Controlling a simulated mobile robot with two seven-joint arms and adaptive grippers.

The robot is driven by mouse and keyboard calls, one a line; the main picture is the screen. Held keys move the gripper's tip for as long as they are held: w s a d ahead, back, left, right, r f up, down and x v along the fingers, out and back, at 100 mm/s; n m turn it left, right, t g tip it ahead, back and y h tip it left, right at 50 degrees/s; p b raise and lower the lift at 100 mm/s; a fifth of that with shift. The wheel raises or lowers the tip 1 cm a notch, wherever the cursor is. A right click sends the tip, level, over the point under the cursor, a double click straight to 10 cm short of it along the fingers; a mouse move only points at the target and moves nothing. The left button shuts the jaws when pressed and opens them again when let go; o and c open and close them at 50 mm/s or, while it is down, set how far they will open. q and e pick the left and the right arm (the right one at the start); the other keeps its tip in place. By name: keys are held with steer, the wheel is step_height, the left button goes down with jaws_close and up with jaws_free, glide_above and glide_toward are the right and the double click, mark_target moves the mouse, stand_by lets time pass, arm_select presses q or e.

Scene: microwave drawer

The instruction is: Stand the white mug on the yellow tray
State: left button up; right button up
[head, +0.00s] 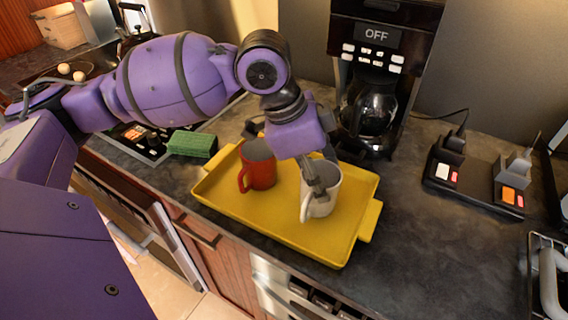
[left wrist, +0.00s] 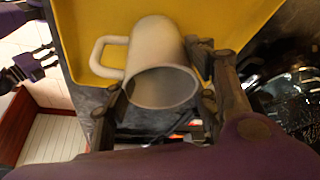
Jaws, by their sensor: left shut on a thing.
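The white mug (head: 322,199) is upright at the yellow tray (head: 268,228), right of its middle, with its handle toward the front. I cannot tell whether its base touches the tray. My left gripper (head: 318,178) reaches down from above and is shut on the mug near its rim. In the left wrist view the mug (left wrist: 155,60) sits between the two fingers (left wrist: 158,92), its opening toward the camera and the yellow tray (left wrist: 115,22) behind it.
A red mug (head: 257,168) stands on the tray left of the white mug. A coffee maker (head: 370,110) is behind the tray. A green sponge (head: 192,144) lies left, and a dark power strip (head: 478,186) lies right. Dark counter is free right of the tray.

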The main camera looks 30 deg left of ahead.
arm_select(q)
steer(key=shift+w+r, duration=0.1)
steer(key=shift+r, duration=0.1)
steer(key=o, duration=1.4)
steer(key=shift+f, duration=0.1)
steer(key=shift+o, duration=0.2)
arm_select(e)
steer(key=shift+w+d+r, duration=0.1)
steer(key=shift+w+r, duration=0.2)
steer(key=shift+r, duration=0.15)
steer(key=shift+f, duration=0.1)
arm_select(q)
steer(key=p+v, duration=0.1)
steer(key=v, duration=1.1)
steer(key=shift+p, duration=0.35)
arm_select(e)
steer(key=shift+w+r, duration=0.15)
steer(key=shift+r, duration=0.7)
